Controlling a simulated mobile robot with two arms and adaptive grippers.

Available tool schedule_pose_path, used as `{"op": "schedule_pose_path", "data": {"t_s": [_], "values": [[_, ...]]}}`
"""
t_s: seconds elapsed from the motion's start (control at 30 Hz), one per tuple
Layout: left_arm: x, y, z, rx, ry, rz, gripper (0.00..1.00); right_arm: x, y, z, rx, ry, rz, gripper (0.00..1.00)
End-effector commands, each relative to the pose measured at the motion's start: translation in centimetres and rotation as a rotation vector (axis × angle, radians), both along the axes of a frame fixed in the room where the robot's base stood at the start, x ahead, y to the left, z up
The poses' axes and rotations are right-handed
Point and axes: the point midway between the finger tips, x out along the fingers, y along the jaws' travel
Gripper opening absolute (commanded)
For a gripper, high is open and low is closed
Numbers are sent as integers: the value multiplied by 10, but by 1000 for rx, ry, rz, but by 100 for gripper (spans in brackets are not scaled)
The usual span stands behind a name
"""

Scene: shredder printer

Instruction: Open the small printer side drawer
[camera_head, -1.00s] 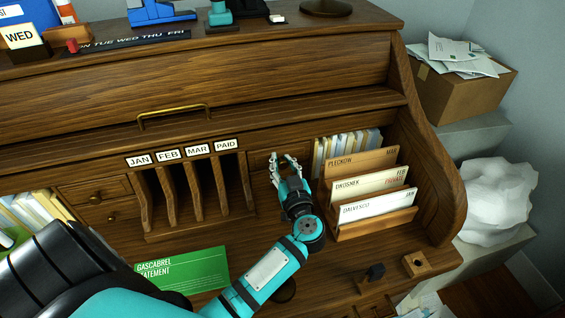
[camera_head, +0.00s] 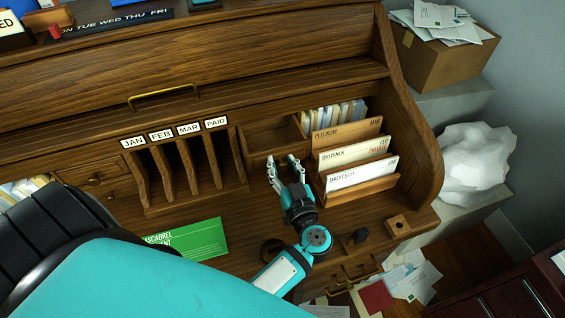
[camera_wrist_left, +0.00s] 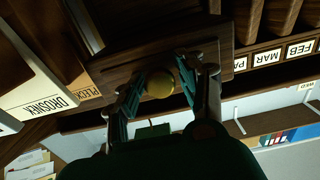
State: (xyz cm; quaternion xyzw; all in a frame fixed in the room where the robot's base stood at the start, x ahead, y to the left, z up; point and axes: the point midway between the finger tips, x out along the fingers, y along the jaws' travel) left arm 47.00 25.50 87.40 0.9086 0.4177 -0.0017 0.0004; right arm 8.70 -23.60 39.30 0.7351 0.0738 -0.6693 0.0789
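The pictures show a wooden roll-top desk, not a printer. Its small drawer (camera_head: 262,142), between the pigeonholes and the letter rack, is pulled out, and its empty interior shows from above. My left gripper (camera_head: 281,161) is at the drawer's front. In the left wrist view, its two fingers (camera_wrist_left: 160,75) stand on either side of the round brass knob (camera_wrist_left: 160,84) and appear to grip it. The wooden drawer front (camera_wrist_left: 120,68) is just behind the knob. The knob is hidden in the head view. My right gripper is not in view.
The letter rack (camera_head: 362,187) stands close at the right of the gripper. The pigeonholes (camera_head: 188,172) and a green booklet (camera_head: 195,240) are on its left. A small wooden block (camera_head: 398,225) sits near the desk's front right. Papers (camera_head: 410,280) lie below.

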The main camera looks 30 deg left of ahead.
Motion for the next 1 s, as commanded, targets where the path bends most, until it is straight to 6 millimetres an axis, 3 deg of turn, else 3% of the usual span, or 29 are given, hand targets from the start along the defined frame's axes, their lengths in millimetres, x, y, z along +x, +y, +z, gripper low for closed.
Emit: {"op": "schedule_pose_path", "data": {"t_s": [0.57,1.0], "values": [[2,3,1,2,-3,2,50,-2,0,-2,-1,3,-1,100],[45,53,-3,4,-6,3,50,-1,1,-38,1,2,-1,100]]}}
